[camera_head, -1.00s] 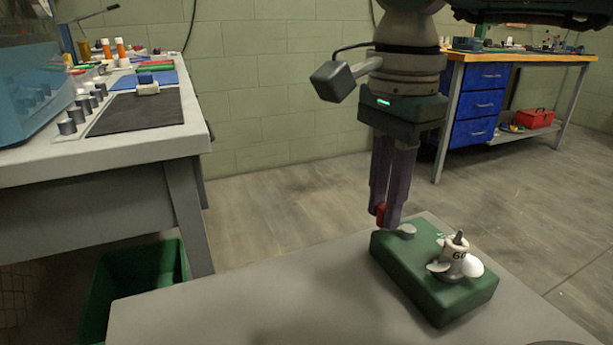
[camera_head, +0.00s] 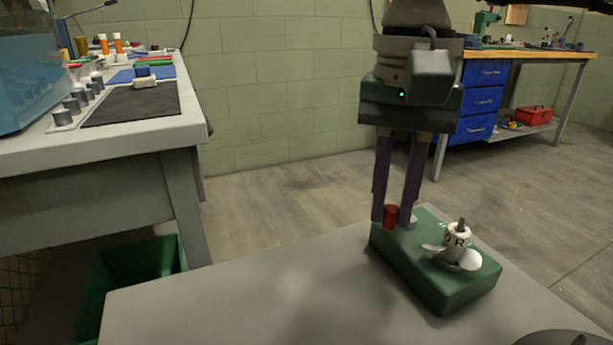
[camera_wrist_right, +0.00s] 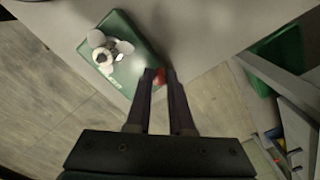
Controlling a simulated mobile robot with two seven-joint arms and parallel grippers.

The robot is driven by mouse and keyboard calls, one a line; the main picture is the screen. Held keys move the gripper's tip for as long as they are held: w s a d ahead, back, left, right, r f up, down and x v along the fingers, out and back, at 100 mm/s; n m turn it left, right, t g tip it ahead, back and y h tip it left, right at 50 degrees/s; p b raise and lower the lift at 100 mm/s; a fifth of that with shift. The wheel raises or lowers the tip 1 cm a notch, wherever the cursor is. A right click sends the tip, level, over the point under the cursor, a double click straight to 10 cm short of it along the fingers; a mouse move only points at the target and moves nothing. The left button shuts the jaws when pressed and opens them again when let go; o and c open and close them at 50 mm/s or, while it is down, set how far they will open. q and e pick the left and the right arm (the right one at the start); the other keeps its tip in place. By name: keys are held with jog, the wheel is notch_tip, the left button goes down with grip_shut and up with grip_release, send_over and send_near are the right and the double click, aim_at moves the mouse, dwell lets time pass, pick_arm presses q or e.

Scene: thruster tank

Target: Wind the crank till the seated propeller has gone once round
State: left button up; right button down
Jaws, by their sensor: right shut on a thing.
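The white propeller (camera_head: 456,246) is seated upright on a shaft on the green box (camera_head: 421,266), with dark letters on its hub; it also shows in the right wrist view (camera_wrist_right: 103,48). The crank has a red knob (camera_head: 391,215) and a grey hub (camera_head: 408,222) at the box's far left end. My right gripper (camera_head: 393,222) points down and is shut on the red knob, which also shows between the fingertips in the right wrist view (camera_wrist_right: 160,76). My left gripper is not in view.
The green box rests on a grey table (camera_head: 250,285) with clear surface to its left. A bench (camera_head: 100,150) with a dark mat stands at the left, a green bin (camera_head: 140,280) below it. A workbench with blue drawers (camera_head: 482,103) stands behind at right.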

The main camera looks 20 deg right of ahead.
jog(key=shift+s+n, duration=0.1)
jog(key=shift+n, duration=0.3)
jog(key=c, duration=0.8)
grip_release()
notch_tip(320, 180, up, 10)
jog(key=p, duration=0.2)
